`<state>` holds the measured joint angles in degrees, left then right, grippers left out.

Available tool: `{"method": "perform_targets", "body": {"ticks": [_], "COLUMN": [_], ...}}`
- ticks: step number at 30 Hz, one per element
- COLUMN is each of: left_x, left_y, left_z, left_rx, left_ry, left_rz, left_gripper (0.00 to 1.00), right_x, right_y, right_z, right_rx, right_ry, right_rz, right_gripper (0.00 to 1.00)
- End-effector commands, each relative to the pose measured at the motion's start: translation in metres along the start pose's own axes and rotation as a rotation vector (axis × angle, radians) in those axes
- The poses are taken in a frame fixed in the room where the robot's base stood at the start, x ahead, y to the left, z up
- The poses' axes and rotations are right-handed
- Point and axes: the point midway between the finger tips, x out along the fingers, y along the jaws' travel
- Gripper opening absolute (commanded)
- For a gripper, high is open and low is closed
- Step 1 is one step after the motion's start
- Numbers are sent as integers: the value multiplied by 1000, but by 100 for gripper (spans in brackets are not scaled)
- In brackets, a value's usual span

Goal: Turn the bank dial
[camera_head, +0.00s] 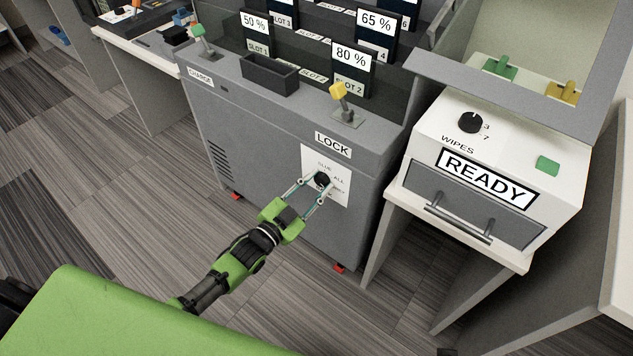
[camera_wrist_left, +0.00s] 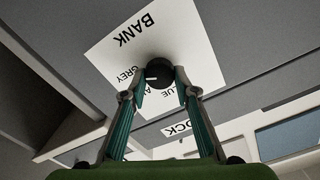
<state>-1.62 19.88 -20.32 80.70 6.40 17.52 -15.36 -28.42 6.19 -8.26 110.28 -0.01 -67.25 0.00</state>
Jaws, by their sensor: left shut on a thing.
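The bank dial is a small round black knob (camera_head: 321,179) on a white label panel (camera_head: 341,192) on the front of the grey cabinet, below the LOCK sign. In the left wrist view the dial (camera_wrist_left: 159,72) shows a short white mark, and its label (camera_wrist_left: 195,32) reads BANK, with BLUE, GREY and a partly hidden word around the knob. My left gripper (camera_head: 317,186) has its two fingers on either side of the dial, shut on it. It also shows in the left wrist view (camera_wrist_left: 160,88). My right gripper is not in view.
A yellow-topped lever (camera_head: 341,97) and a black bin (camera_head: 270,75) are on the cabinet top. To the right, a white WIPES box (camera_head: 550,189) with another black knob (camera_head: 470,122), a READY sign and a drawer handle stands on a table. Carpet floor lies open left of the cabinet.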

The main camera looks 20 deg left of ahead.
Motion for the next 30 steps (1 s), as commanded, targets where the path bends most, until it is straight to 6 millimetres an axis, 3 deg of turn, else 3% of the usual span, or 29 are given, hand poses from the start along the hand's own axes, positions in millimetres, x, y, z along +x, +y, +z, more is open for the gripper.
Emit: {"method": "perform_targets", "body": {"ticks": [20, 21, 23, 30], "left_x": [0, 0, 0, 0], "left_y": [1, 1, 1, 0], "left_z": [0, 0, 0, 0], "left_rx": [65, 65, 65, 64], "left_ry": [0, 0, 0, 0], "left_rz": [1, 1, 1, 0], "left_gripper": [6, 33, 45, 45], "right_x": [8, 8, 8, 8], "right_y": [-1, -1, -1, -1], "right_z": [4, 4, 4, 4], "right_rx": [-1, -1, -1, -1], "right_ry": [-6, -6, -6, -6], "right_rz": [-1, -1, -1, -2], "right_gripper": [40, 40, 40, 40]}}
